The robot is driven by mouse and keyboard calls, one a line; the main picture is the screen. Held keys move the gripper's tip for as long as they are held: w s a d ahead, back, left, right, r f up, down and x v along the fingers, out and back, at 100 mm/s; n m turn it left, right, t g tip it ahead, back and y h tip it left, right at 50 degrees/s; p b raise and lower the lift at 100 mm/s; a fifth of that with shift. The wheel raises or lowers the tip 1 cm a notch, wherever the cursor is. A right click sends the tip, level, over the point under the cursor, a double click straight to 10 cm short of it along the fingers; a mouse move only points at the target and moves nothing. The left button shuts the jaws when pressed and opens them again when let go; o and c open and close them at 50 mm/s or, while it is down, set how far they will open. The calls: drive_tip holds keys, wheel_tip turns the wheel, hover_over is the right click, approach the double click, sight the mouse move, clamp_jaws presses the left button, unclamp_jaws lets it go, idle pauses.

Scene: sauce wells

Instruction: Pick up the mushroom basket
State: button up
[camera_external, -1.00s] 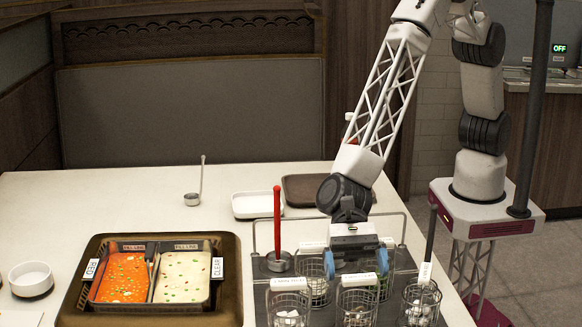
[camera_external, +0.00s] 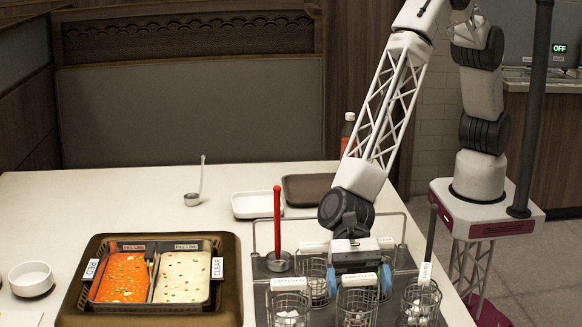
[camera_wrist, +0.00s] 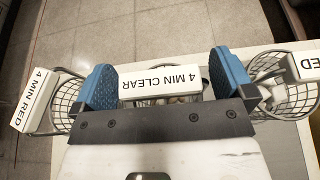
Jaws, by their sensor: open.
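My gripper (camera_external: 358,281) is open and low over the front-middle basket (camera_external: 357,308) of the rack. In the wrist view its blue fingers (camera_wrist: 170,82) stand on either side of a white handle tag (camera_wrist: 160,82) reading "4 MIN CLEAR", with small gaps visible. Neighbouring wire baskets stand at front left (camera_external: 290,310) and front right (camera_external: 421,304), both with whitish pieces. I cannot tell for certain which contents are mushrooms.
A red-handled ladle (camera_external: 277,225) and a wire rack rail (camera_external: 404,228) stand close by. The split pot (camera_external: 240,290) with red and pale broth is at left. A white dish (camera_external: 258,205) and dark tray (camera_external: 306,190) lie behind.

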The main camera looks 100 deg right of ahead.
drive_tip(key=shift+c, duration=0.2)
drive_tip(key=c, duration=1.1)
drive_tip(key=shift+r, duration=0.2)
wheel_tip(320, 180, up, 18)
drive_tip(key=shift+f, duration=0.15)
idle(0.3)
